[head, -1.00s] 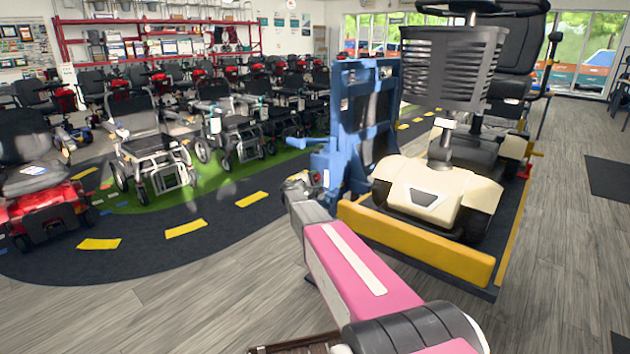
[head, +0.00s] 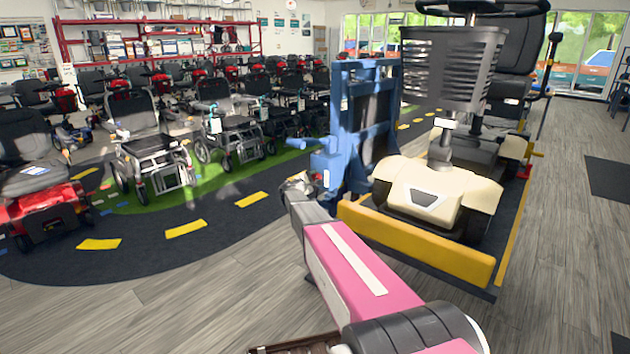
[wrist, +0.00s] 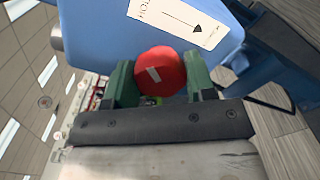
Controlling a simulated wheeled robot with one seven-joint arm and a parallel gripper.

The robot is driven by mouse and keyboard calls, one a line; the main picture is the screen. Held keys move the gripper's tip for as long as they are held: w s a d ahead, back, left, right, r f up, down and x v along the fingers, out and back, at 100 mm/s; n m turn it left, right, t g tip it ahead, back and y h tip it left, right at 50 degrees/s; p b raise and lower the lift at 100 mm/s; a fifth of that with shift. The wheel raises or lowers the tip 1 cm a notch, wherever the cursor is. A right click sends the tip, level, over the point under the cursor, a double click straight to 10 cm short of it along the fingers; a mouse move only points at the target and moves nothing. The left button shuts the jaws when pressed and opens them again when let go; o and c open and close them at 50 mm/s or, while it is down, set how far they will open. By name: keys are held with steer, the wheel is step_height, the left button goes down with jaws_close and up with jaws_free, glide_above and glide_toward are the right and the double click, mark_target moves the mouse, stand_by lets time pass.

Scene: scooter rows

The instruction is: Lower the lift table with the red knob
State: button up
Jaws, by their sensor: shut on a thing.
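In the wrist view, the round red knob (wrist: 165,60) with a pale mark on its face sits between the two green fingers of my gripper (wrist: 160,72), which is shut on it. The knob is at the blue box (wrist: 95,25) of the lift, under a white label (wrist: 180,18) with a black arrow. In the head view, my gripper (head: 299,184) is at the blue lift frame (head: 347,110), and the knob is hidden there. The lift table (head: 420,243) has a yellow front edge and sits low, with a cream scooter (head: 440,195) on it.
Several wheelchairs (head: 150,150) and a red scooter (head: 45,215) stand at the left, by a dark path with yellow dashes. The wooden floor (head: 190,300) in front is clear.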

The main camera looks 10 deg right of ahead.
steer(key=o, duration=0.9)
steer(key=shift+o, duration=0.2)
steer(key=shift+a, duration=0.1)
steer(key=v, duration=1)
steer(key=shift+s+a, duration=0.25)
steer(key=shift+a, duration=0.05)
steer(key=s+d+f+m+g+y, duration=0.25)
steer(key=s+f+m+g, duration=0.2)
steer(key=s, duration=0.65)
steer(key=s+d+f+m+g+y, duration=0.25)
steer(key=s+f+m+y, duration=0.2)
steer(key=s, duration=0.65)
steer(key=s+a+f+m+g+y, duration=0.1)
steer(key=s+a+f+m+y, duration=0.1)
steer(key=s, duration=0.6)
steer(key=s+a+f+m+g+y, duration=0.1)
steer(key=s+a+m+g+y, duration=0.1)
steer(key=s+a+y, duration=0.3)
steer(key=s+a+m, duration=0.1)
steer(key=s, duration=0.3)
steer(key=shift+s+f+g+y, duration=0.25)
steer(key=shift+f+g+y, duration=0.05)
steer(key=shift+f, duration=0.1)
